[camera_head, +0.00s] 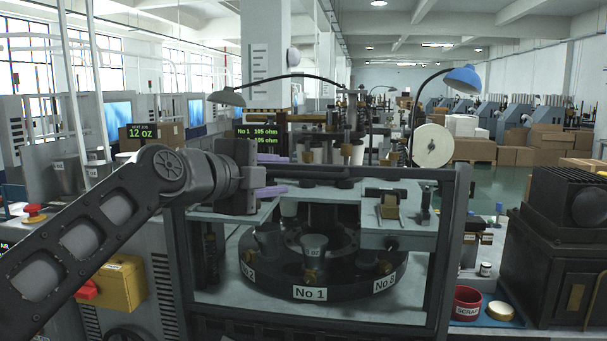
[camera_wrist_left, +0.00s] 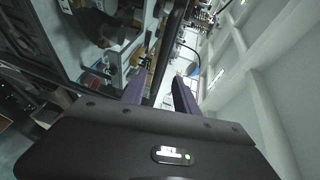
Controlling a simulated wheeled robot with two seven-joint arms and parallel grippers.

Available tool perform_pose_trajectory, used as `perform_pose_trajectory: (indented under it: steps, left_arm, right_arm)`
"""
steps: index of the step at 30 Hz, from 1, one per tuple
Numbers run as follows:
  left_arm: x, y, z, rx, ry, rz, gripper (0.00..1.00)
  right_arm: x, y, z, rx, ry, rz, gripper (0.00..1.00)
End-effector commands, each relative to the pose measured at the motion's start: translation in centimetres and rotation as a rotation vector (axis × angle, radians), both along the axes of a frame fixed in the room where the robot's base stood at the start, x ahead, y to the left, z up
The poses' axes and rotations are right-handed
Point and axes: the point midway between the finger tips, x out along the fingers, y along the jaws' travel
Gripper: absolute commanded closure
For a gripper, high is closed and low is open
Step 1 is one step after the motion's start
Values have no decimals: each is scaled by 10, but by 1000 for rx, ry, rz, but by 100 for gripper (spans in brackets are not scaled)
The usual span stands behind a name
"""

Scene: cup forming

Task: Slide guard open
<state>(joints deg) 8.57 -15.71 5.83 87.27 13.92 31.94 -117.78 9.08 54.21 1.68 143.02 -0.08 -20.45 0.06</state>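The guard (camera_head: 446,240) is a dark grey frame standing across the front of the forming machine, with a top bar and side posts. Its dark bar also shows in the left wrist view (camera_wrist_left: 170,50). My left gripper (camera_head: 279,174) is at the left part of the top bar. Its purple fingers are apart, one above and one below the bar in the head view. In the left wrist view the fingers (camera_wrist_left: 160,92) show on either side of the bar, with no clear grip on it. My right gripper is not in view.
Behind the frame is a round dark turntable (camera_head: 345,289) with metal cups and numbered labels. A red scrap bin (camera_head: 467,304) and a dark machine (camera_head: 560,240) stand at right.

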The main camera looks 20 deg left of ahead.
Motion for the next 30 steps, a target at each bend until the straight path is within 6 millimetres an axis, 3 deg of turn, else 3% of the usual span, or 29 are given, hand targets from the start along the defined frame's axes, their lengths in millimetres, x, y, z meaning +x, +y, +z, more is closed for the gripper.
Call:
perform_pose_trajectory:
  steps: [8,21,30]
  left_arm:
    - [14,-2,-2,-2,3,0,64]
    - [72,-11,-13,-1,2,0,64]
    - [76,-11,-15,-1,0,0,64]
  right_arm:
    - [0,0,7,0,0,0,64]
    - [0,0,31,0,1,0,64]
    - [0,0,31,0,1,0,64]
